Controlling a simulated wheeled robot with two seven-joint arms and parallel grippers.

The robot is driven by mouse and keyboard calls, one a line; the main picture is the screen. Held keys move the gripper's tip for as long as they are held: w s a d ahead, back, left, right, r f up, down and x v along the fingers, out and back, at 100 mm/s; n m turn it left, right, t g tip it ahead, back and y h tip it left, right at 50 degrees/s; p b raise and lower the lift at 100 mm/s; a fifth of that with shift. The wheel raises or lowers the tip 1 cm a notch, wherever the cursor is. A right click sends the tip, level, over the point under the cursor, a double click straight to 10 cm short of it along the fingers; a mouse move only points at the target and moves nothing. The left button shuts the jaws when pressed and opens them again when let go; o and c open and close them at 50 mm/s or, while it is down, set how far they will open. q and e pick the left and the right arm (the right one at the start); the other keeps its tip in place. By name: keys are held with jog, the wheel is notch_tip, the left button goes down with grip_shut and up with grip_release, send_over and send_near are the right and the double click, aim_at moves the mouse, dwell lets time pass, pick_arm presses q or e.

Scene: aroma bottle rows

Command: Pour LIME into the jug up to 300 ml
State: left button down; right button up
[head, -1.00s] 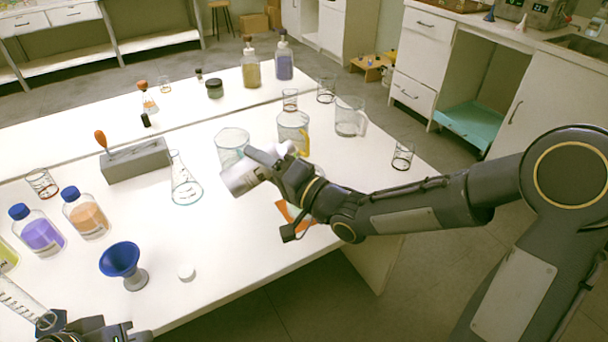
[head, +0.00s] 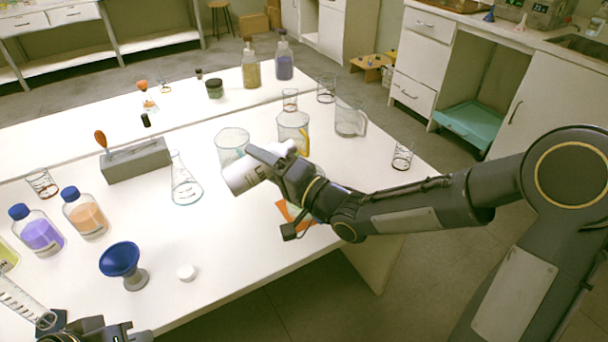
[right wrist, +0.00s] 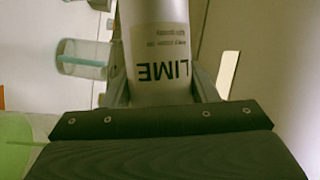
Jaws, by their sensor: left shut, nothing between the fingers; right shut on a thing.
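My right gripper (head: 290,170) is shut on the white LIME bottle (head: 240,178), holding it tipped over on its side above the table, its far end pointing left. In the right wrist view the bottle (right wrist: 160,50) sits between the fingers and its LIME label reads upside down. No liquid stream shows. My left gripper (head: 85,330) is shut and empty at the lower left, partly cut off.
A graduated cylinder (head: 22,300) is near my left gripper. A small beaker (head: 402,157) stands near the right edge.

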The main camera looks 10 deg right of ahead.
jog(key=shift+w+d+r+m, duration=0.15)
jog(key=shift+d+r+m, duration=0.25)
jog(key=shift+m, duration=0.1)
dwell(1.4)
jog(key=shift+r+m+t+b, duration=0.15)
jog(key=shift+m+t+b, duration=0.15)
dwell(5.6)
